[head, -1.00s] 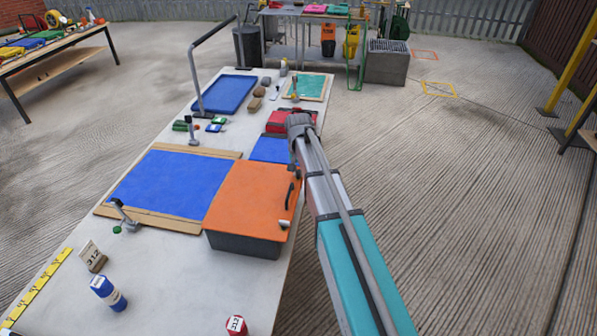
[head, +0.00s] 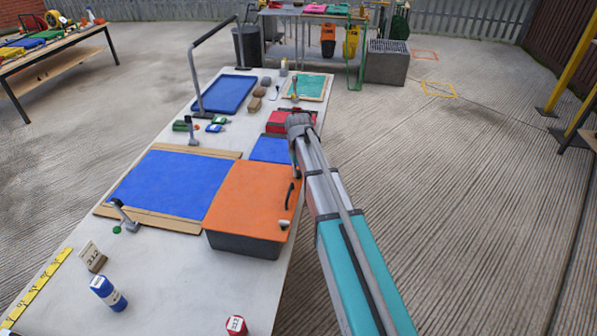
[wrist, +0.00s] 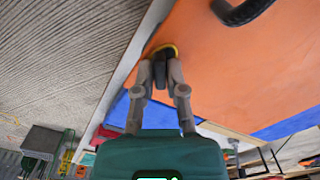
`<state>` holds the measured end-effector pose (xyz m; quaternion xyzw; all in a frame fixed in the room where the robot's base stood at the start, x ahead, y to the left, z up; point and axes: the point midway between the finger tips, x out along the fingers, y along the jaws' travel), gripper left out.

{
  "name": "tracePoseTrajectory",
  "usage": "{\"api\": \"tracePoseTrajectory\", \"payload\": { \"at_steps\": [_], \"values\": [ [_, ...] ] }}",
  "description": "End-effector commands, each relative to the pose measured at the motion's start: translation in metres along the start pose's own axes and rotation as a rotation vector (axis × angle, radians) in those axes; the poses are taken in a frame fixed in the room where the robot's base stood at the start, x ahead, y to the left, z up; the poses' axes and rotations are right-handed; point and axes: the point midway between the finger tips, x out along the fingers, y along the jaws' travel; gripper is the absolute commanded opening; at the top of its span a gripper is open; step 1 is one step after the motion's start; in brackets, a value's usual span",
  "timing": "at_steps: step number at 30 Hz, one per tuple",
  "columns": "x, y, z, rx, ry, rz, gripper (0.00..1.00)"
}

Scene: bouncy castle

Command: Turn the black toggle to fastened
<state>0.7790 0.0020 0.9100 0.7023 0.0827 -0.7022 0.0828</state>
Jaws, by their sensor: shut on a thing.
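The black toggle (wrist: 159,72) sits on a yellow round base (wrist: 167,49) near the edge of an orange lid (wrist: 225,75). In the wrist view my gripper (wrist: 161,68) has its two fingers closed on the toggle from both sides. The fingers partly cover it, so its exact angle is hard to tell. In the head view the orange lid (head: 250,200) tops a dark grey box (head: 243,245). My gripper (head: 297,172) is at the lid's far right corner there, where the toggle cannot be made out.
A curved black handle (head: 290,195) stands on the lid's right side, with a small pale knob (head: 284,225) nearer. A blue panel in a wooden frame (head: 170,185) lies to the left. A blue bottle (head: 108,293) stands in front.

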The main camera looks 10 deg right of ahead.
Motion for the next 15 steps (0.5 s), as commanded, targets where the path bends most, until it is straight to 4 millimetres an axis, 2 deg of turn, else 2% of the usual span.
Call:
{"api": "tracePoseTrajectory", "payload": {
  "at_steps": [15],
  "values": [
    [0.0001,-0.0001,0.0005,-0.49,-0.001,0.0,0.0]
  ]
}}
